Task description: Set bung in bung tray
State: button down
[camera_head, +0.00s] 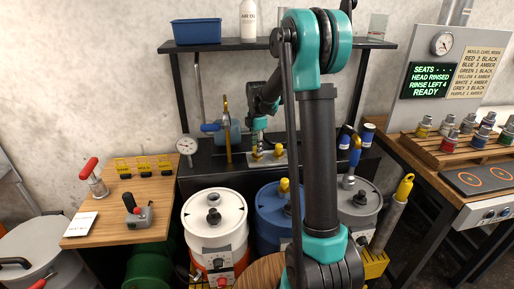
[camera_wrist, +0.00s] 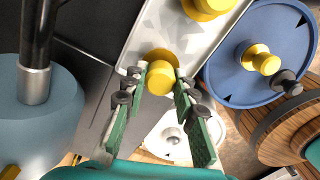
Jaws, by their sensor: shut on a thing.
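The bung tray is a pale metal plate (camera_head: 268,161) on the dark bench behind the drums. It also shows at the top of the wrist view (camera_wrist: 190,40). My gripper (camera_wrist: 164,78) is shut on a yellow bung (camera_wrist: 160,60), with its green fingers on either side. The bung is over the near end of the tray; I cannot tell whether it touches the surface. A second yellow bung (camera_wrist: 208,4) sits farther along the tray, and it shows in the head view (camera_head: 279,150). In the head view my gripper (camera_head: 257,147) is small and partly hidden.
A blue drum (camera_wrist: 240,85) with a yellow fitting (camera_wrist: 262,57) stands beside the tray. A white drum (camera_head: 213,214) and a grey drum (camera_head: 360,204) stand in front of the bench. A blue-handled tool stand (camera_head: 227,130) and a dial gauge (camera_head: 187,146) are left of the tray.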

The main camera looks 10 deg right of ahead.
jog(key=c, duration=1.2)
grip_release()
jog(key=shift+f, duration=0.1)
notch_tip(320, 180, up, 11)
jog(key=s+d+f+m+t, duration=0.1)
jog(key=s+f+m, duration=0.4)
jog(key=s, duration=0.5)
jog(key=s+d+f+m+t, duration=0.1)
jog(key=s+d+f+m, duration=0.1)
jog(key=s+f+m, duration=0.3)
jog(key=s+d+f+m+t, duration=0.1)
jog(key=s+f+m, duration=0.4)
jog(key=s+m, duration=0.6)
jog(key=shift+s+d+f+m+t, duration=0.1)
jog(key=shift+s+t, duration=0.1)
jog(key=shift+s, duration=0.65)
jog(key=shift+s+d+m+t, duration=0.1)
jog(key=shift+s+d+t, duration=0.1)
jog(key=shift+s, duration=0.7)
jog(key=shift+s+d+f+m+t, duration=0.1)
jog(key=shift+s+t, duration=0.1)
jog(key=shift+s, duration=0.65)
jog(key=shift+a, duration=0.1)
